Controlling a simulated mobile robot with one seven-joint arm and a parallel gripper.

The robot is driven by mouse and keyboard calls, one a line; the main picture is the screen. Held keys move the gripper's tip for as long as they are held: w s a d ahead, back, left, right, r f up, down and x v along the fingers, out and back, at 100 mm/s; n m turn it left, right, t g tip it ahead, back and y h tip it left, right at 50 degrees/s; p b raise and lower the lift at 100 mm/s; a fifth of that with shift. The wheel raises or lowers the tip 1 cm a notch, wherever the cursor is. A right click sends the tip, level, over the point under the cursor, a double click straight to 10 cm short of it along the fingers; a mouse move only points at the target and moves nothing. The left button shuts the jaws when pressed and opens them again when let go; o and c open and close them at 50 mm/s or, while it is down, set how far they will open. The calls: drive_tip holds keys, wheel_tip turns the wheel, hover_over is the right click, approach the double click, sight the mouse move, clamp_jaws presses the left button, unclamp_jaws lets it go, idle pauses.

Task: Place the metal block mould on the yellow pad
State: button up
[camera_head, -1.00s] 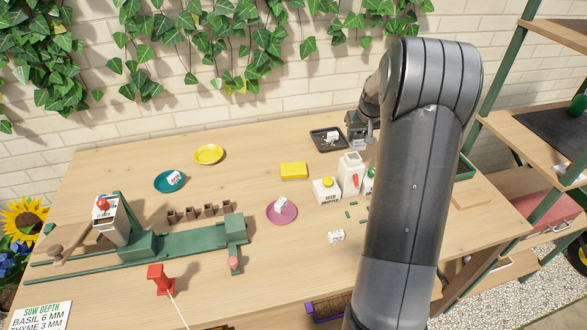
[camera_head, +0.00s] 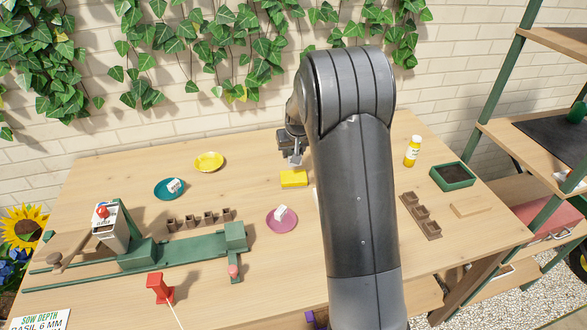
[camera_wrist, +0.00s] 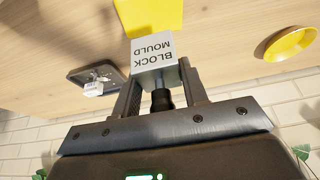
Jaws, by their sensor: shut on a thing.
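The metal block mould (camera_wrist: 154,52) is a grey block lettered "BLOCK MOULD" in the wrist view. My gripper (camera_wrist: 160,84) is shut on it, with a finger on each side. The yellow pad (camera_head: 293,179) lies flat on the table in the head view; it also shows partly behind the block in the wrist view (camera_wrist: 150,14). In the head view my gripper (camera_head: 292,148) is at the pad's far edge, with the block low near the pad. I cannot tell whether block and pad touch.
A yellow dish (camera_head: 208,162), a teal dish (camera_head: 160,189) and a pink dish (camera_head: 270,221) stand left of and in front of the pad. A dark tray (camera_wrist: 75,77) with a white labelled item shows in the wrist view. My arm hides the table right of the pad.

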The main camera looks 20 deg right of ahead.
drive_tip(key=shift+f, duration=2.9)
drive_tip(key=shift+f, duration=0.15)
drive_tip(key=o, duration=1.1)
drive_tip(key=v, duration=1.2)
drive_tip(key=s+a+r, duration=0.3)
drive_tip(key=s+r, duration=0.9)
drive_tip(key=s, duration=0.5)
drive_tip(key=s+a+r+t, duration=0.1)
drive_tip(key=s+a, duration=0.1)
drive_tip(key=s, duration=1.7)
